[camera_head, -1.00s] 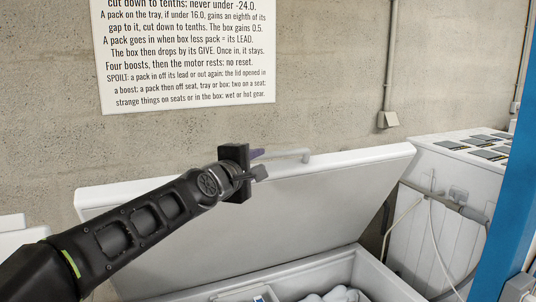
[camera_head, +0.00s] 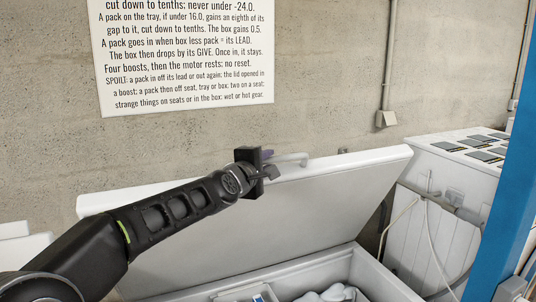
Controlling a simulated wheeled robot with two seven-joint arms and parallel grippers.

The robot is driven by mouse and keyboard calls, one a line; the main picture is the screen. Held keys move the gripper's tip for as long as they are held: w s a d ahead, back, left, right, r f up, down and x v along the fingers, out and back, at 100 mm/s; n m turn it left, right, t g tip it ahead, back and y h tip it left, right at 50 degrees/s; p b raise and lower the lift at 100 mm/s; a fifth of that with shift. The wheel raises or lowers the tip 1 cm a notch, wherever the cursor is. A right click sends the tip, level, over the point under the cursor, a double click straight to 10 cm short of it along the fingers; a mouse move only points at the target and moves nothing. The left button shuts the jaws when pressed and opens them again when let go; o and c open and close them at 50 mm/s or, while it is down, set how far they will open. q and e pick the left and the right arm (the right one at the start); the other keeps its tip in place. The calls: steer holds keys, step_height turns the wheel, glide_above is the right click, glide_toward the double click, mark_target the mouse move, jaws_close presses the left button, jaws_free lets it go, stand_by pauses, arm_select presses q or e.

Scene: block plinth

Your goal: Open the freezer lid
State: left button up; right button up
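The white freezer lid (camera_head: 335,200) stands raised at a steep tilt above the white freezer box (camera_head: 375,277). A white bar handle (camera_head: 292,158) sits at the lid's upper edge. My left gripper (camera_head: 268,164) is at the left end of this handle, with a finger on either side of it as far as I can see. The palm and arm hide part of the handle, so I cannot tell whether the fingers are closed on it. Pale lumpy things (camera_head: 330,293) lie inside the freezer box. My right gripper is not in view.
A printed sign (camera_head: 185,60) hangs on the concrete wall behind. A white unit (camera_head: 465,165) with dark flat pieces on top stands to the right, with hoses at its side. A blue post (camera_head: 508,190) rises at the right. A white surface (camera_head: 20,247) shows at far left.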

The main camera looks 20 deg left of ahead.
arm_select(q)
steer(key=shift+w, duration=0.4)
steer(key=shift+c, duration=0.4)
steer(key=shift+f, duration=0.1)
jaws_close()
stand_by(0.7)
